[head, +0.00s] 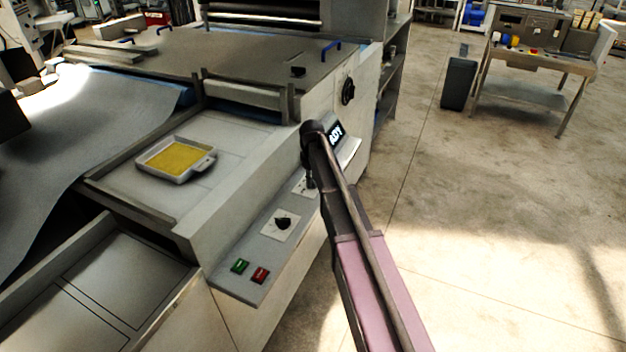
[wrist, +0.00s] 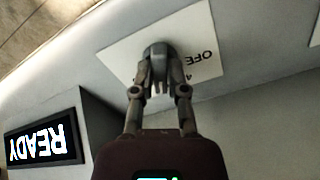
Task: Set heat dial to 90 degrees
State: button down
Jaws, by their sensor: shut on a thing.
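My gripper (wrist: 158,86) is shut on a grey dial knob (wrist: 156,55) in the wrist view. The knob sits on a white label plate (wrist: 120,57). Part of the label reads upside down, like "OFF" with a digit beside it; the rest of the scale is hidden or out of view, so I cannot tell the setting. In the head view my gripper (head: 310,182) points down at the sloping control ledge, and my arm hides most of this dial. A sliver of its plate (head: 299,188) shows.
A second black knob (head: 283,223) stands nearer on the ledge, with a green button (head: 240,266) and a red button (head: 260,275) below. A display reading READY (wrist: 42,143) is beside my gripper. A tray with yellow contents (head: 177,158) lies on the machine.

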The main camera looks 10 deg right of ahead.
jog(key=m, duration=0.8)
jog(key=shift+m, duration=0.4)
dwell(0.4)
jog(key=c, duration=0.7)
grip_release()
jog(key=shift+o, duration=0.2)
